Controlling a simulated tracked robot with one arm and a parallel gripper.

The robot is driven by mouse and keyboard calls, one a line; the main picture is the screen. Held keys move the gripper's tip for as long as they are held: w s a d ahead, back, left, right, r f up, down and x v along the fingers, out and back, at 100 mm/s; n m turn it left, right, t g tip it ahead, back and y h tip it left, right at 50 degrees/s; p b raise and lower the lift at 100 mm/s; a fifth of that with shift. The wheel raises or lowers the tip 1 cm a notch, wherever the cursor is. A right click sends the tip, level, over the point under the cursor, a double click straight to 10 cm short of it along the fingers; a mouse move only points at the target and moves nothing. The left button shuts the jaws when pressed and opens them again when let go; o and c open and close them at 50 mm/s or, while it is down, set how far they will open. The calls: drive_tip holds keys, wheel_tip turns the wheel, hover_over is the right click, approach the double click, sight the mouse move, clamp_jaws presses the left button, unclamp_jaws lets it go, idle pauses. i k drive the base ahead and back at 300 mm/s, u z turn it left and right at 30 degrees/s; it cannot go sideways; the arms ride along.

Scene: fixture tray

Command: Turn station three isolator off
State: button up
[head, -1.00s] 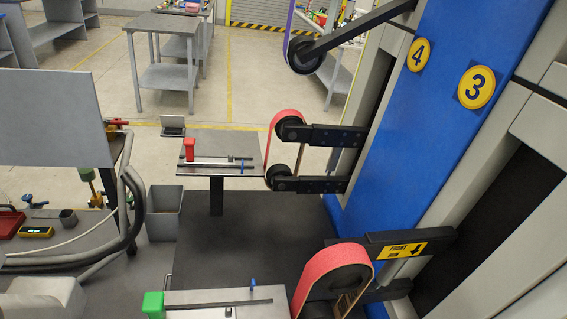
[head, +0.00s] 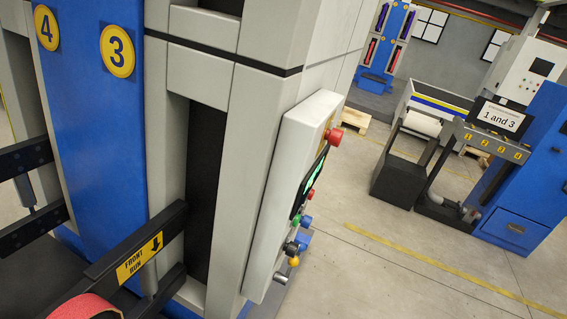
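A yellow disc marked 3 (head: 118,50) is on the blue panel (head: 95,130) of the grey machine, right of a disc marked 4 (head: 46,27). A pale grey control box (head: 272,200) stands on the machine's right side, seen almost edge-on. It carries a red mushroom button (head: 334,135), a lit screen (head: 312,180), several small coloured buttons, a black knob (head: 290,248) and a metal part (head: 280,277) low down. I cannot tell which of these, if any, is the station three isolator. My gripper is not in view.
A black arm labelled FRONT RUN (head: 140,257) and a red belt (head: 85,308) jut out at lower left. At right, a stand with a "1 and 3" sign (head: 500,117) and numbered yellow tags adjoins a blue cabinet (head: 530,170). Open floor (head: 390,265) lies between.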

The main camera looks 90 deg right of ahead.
sight(334, 136)
drive_tip(key=z, duration=2)
drive_tip(key=k, duration=0.8)
drive_tip(key=z, duration=0.1)
drive_tip(key=i, duration=0.8)
drive_tip(key=u, duration=0.45)
